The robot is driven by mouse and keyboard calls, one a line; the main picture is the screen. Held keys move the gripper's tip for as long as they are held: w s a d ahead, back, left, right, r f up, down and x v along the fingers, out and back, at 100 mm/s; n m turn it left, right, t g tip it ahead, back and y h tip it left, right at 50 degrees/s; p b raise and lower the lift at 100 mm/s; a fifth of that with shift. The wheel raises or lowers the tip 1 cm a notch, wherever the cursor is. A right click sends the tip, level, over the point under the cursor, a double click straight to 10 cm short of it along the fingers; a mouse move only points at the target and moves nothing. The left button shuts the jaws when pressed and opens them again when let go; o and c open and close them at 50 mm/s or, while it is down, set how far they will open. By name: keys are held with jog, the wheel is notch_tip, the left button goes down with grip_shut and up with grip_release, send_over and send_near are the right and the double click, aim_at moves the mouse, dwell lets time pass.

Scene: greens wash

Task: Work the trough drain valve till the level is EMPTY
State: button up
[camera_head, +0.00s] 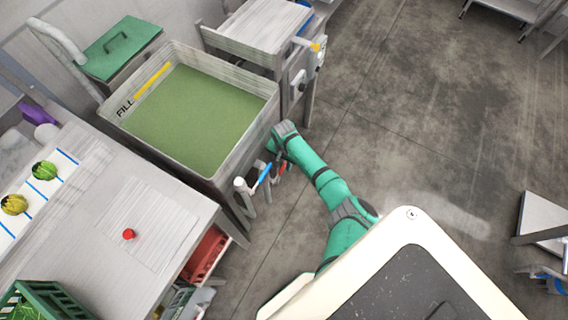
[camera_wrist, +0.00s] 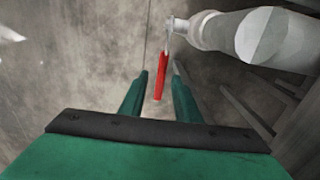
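The steel trough (camera_head: 200,165) holds green water (camera_head: 195,118) over its whole floor. A yellow mark and the word FILL (camera_head: 125,107) show on its inner wall. A red lever (camera_head: 282,168) and a blue lever (camera_head: 264,174) sit on pipework at the trough's near right corner. In the wrist view, the red lever (camera_wrist: 162,76) hangs from a grey pipe fitting (camera_wrist: 235,33). My gripper (camera_wrist: 159,74) is open, with the red lever in line between its fingertips and a gap visible on each side. In the head view my arm partly hides the fingers.
A steel counter (camera_head: 150,215) stands left of the trough, with a red button (camera_head: 128,234) and green and yellow produce. A machine with a control box (camera_head: 309,68) stands behind the trough.

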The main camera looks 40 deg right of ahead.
grip_shut()
jog(key=shift+a+r+t+h, duration=0.2)
jog(key=shift+r+t+h, duration=0.1)
jog(key=shift+r+h, duration=0.3)
jog(key=shift+f, duration=0.1)
grip_release()
jog(key=shift+f, duration=0.15)
